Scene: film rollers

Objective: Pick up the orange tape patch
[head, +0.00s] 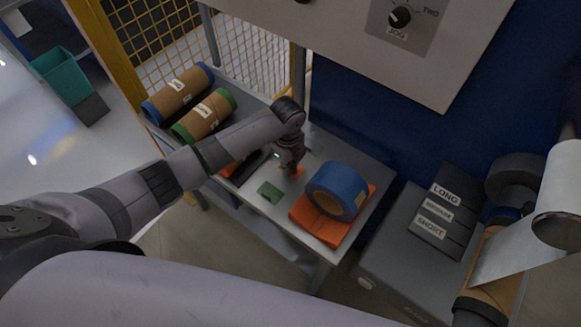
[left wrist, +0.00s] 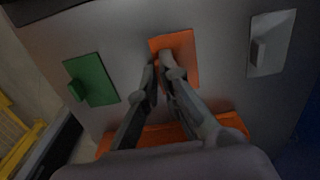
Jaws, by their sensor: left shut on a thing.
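The orange tape patch (left wrist: 185,45) lies flat on the grey table top in the left wrist view, between a green patch and a pale grey one. My left gripper (left wrist: 160,70) points down at it, its fingers closed over the patch's near left part and hiding that part. The gripper is shut on the patch, which seems to lie at the table surface. In the head view only a bit of the orange patch (head: 298,172) shows beside my left gripper (head: 291,168). My right gripper is not in view.
The green patch (head: 270,192) and the pale grey patch (left wrist: 268,45) flank it. Two cardboard rollers (head: 203,115) lie at the back left. A labelled dark box (head: 440,222) stands to the right.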

